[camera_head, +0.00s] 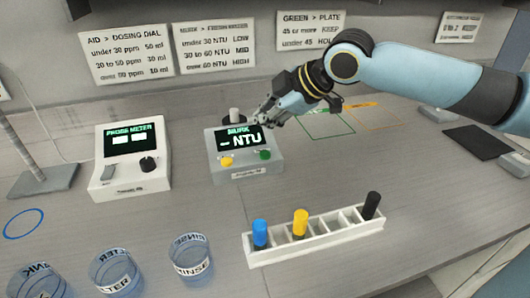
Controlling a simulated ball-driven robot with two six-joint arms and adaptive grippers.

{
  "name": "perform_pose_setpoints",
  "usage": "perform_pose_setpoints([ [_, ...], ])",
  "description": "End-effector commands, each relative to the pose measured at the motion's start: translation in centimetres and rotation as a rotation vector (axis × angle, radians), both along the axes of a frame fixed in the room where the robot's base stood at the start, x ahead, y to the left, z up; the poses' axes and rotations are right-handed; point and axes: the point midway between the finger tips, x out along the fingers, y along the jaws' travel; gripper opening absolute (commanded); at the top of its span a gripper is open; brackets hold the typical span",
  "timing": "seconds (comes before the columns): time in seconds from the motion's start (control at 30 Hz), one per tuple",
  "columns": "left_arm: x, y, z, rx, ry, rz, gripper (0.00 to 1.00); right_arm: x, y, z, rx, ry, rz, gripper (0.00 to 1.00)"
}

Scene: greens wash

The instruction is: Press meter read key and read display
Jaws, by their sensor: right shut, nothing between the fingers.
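The murk meter (243,174) is a grey box in the middle of the bench. Its dark display (239,138) shows MURK and a dash before NTU, with no number visible. A yellow key (227,161) and a green key (265,155) sit below the display. A pale knob-like piece (234,114) stands on a dark base at the top of the meter. My right gripper (263,118) is shut and empty at the meter's upper right corner, partly overlapping it in the picture. I cannot tell whether it touches the meter. My left gripper is not in view.
A white probe meter (131,178) stands to the left. A white rack (318,238) with blue, yellow and black capped vials is in front. Labelled beakers, including a rinse beaker (190,258), stand front left. Green and orange outlines mark the bench behind right. Signs hang on the wall.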

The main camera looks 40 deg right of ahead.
Motion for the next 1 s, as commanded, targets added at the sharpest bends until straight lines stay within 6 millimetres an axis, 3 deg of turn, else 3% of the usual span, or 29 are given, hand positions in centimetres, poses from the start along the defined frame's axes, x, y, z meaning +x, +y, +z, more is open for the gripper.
perform_pose_setpoints([
  [0.03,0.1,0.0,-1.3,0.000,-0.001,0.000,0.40,0.0,0.0,-1.4,0.000,0.001,0.001,0.00],
  [0.2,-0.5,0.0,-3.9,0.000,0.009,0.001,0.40,0.0,0.0,-4.0,0.000,0.001,0.000,0.00],
  [0.4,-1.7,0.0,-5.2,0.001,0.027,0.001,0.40,0.0,0.0,-5.8,0.001,0.002,-0.001,0.00],
  [1.0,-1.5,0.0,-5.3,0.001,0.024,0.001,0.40,0.0,0.0,-6.0,0.000,0.000,0.000,0.00],
])
